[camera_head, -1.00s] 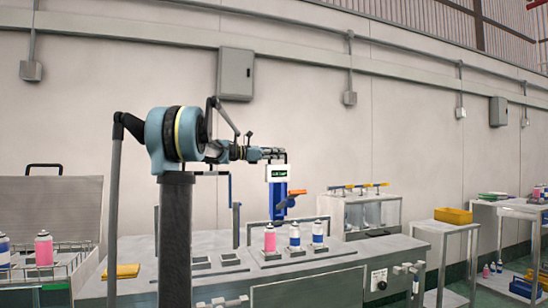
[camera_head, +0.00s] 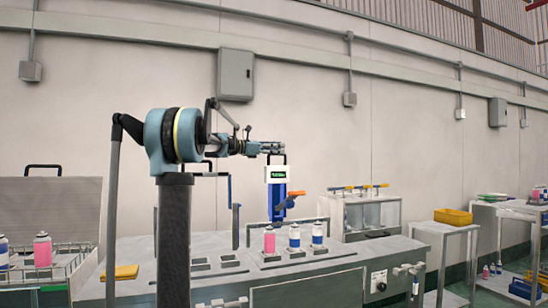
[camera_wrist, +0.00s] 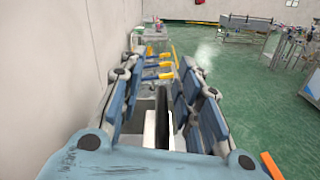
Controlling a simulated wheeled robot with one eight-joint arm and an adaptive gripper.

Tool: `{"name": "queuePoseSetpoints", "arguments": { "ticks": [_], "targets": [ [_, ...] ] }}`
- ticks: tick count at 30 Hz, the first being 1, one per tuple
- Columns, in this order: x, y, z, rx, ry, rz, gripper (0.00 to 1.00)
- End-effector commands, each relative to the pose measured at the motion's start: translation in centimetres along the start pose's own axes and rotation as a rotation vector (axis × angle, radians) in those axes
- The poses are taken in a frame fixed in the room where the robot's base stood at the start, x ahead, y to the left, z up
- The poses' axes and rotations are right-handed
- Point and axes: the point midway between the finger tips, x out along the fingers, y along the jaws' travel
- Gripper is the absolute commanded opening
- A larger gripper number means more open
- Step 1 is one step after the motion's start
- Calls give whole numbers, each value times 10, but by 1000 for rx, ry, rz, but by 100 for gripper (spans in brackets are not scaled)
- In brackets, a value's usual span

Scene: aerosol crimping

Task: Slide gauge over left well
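The gauge (camera_head: 277,174) is a white box with a small green display on a blue body with an orange lever. It stands upright just behind a row of cans on the bench. My gripper (camera_head: 272,148) is at the gauge's dark top handle. In the wrist view, the fingers of my gripper (camera_wrist: 158,90) are spread, with visible gaps on both sides of the dark handle (camera_wrist: 163,108). A pink can (camera_head: 269,240) sits in the left holder of the row. Two blue and white cans stand to its right. The gauge's lower end is partly hidden.
The bench (camera_head: 330,262) has square openings (camera_head: 200,264) left of the cans. A yellow object (camera_head: 126,272) lies at its left end, beside a rack of cans (camera_head: 80,265). A container unit with yellow handles (camera_head: 362,212) stands at the right.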

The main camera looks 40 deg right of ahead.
Motion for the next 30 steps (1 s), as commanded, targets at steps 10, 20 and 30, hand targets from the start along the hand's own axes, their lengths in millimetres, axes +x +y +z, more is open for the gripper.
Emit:
{"name": "queuePoseSetpoints", "arguments": {
  "ticks": [10, 20, 30],
  "targets": [
    [-1, 13, 54, -1, -1, 2, 31],
    [-1, 17, 69, -1, -1, 3, 31],
    [-8, 13, 64, 20, 18, 7, 0]
  ]
}}
